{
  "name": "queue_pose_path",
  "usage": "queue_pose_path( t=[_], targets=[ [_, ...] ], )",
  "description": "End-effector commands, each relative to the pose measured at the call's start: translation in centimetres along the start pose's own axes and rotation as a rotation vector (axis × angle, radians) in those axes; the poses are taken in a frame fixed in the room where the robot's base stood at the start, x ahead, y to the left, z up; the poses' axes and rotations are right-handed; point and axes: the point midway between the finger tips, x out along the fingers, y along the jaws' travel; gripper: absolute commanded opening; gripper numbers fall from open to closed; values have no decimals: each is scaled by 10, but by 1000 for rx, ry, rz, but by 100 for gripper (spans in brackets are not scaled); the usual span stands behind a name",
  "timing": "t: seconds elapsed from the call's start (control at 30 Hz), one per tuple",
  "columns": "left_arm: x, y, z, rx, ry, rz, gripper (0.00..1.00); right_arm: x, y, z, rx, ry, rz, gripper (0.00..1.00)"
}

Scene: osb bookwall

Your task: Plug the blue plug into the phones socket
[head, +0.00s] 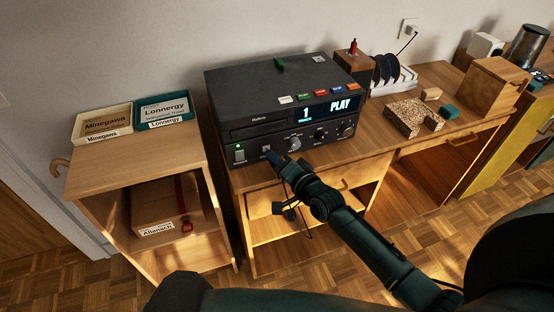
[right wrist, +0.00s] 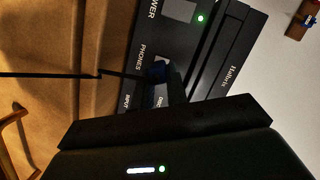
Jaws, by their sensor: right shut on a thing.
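The black player unit (head: 290,100) stands on the wooden desk, its display lit with "1" and "PLAY". Its front panel (right wrist: 190,50) fills the middle of the right wrist view, with a PHONES label beside the plug. My right gripper (head: 277,160) is at the lower left of that front. It is shut on the blue plug (right wrist: 157,71), which is close against the panel at the PHONES label. The socket opening is hidden by plug and fingers, so I cannot tell whether the plug is inside it. A black cable (right wrist: 50,75) runs left from the plug. My left gripper is out of view.
A wooden cabinet (head: 150,155) with two labelled trays stands left of the desk. Discs (head: 386,70), a cork block (head: 413,115) and a wooden box (head: 492,85) are on the desk to the right. Below the unit are a drawer front and an open shelf (head: 280,228).

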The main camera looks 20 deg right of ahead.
Motion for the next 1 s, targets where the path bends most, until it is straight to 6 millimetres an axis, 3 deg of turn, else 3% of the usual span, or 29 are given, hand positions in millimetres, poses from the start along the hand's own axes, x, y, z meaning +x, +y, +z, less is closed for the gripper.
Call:
queue_pose_path(
  t=[1.0],
  targets=[
    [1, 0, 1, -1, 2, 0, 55, 7, 0, -2, 1, 0, 0, 0]
  ],
)
